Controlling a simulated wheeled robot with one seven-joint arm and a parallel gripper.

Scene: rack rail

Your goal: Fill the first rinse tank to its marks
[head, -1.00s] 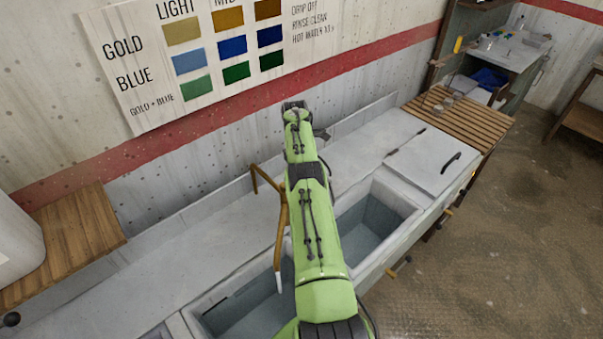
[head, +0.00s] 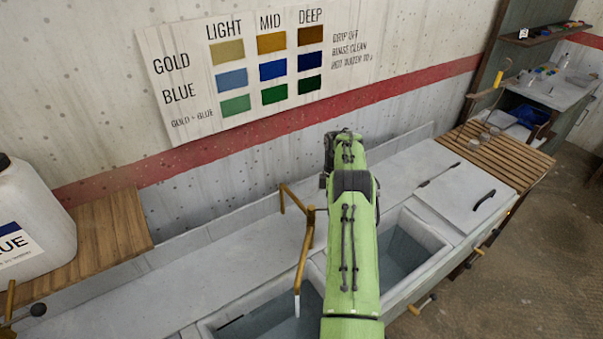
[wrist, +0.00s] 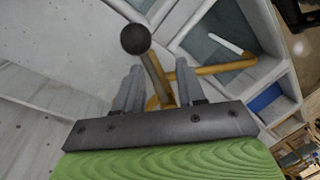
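In the wrist view my gripper (wrist: 158,88) is open. Its two grey fingers stand on either side of a brass lever (wrist: 150,65) with a black ball knob (wrist: 135,39); whether they touch it I cannot tell. A brass spout (head: 303,255) with a pale tip hangs over the left tank (head: 262,318) in the head view. The spout also shows in the wrist view (wrist: 215,68), with a pale streak near its end. A dark line shows on the left tank's wall. The right tank (head: 402,250) has a grey-blue inside.
A white jug (head: 30,225) stands on a wooden shelf (head: 112,232) at left. A closed lid (head: 462,195) and slatted wooden board (head: 503,157) lie at right. Brass valves (head: 422,304) stick out from the front. A colour chart (head: 250,65) hangs on the wall.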

